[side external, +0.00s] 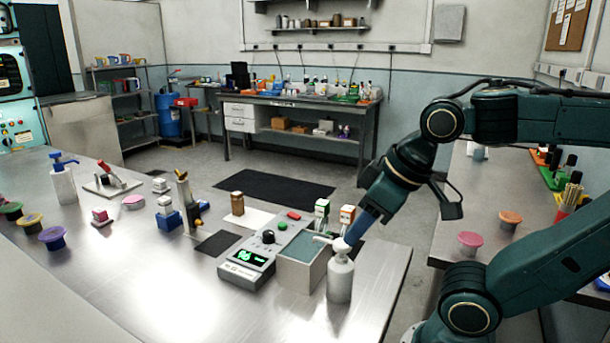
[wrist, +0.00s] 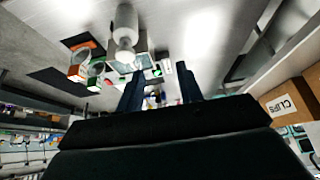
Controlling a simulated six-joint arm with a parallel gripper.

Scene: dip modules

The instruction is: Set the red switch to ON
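A switch with a red lever handle (side external: 112,173) stands on a pale base at the far left of the bench in the side view. Its lever is tilted; I cannot read an ON mark. My gripper (side external: 355,234) is far to the right of it, just above and behind the white pump bottle (side external: 340,278). In the wrist view my gripper's two dark fingers (wrist: 158,75) stand apart with nothing visibly held between them. The red-handled switch is not clearly visible in the wrist view.
Green (side external: 322,212) and orange (side external: 347,214) modules are close behind.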

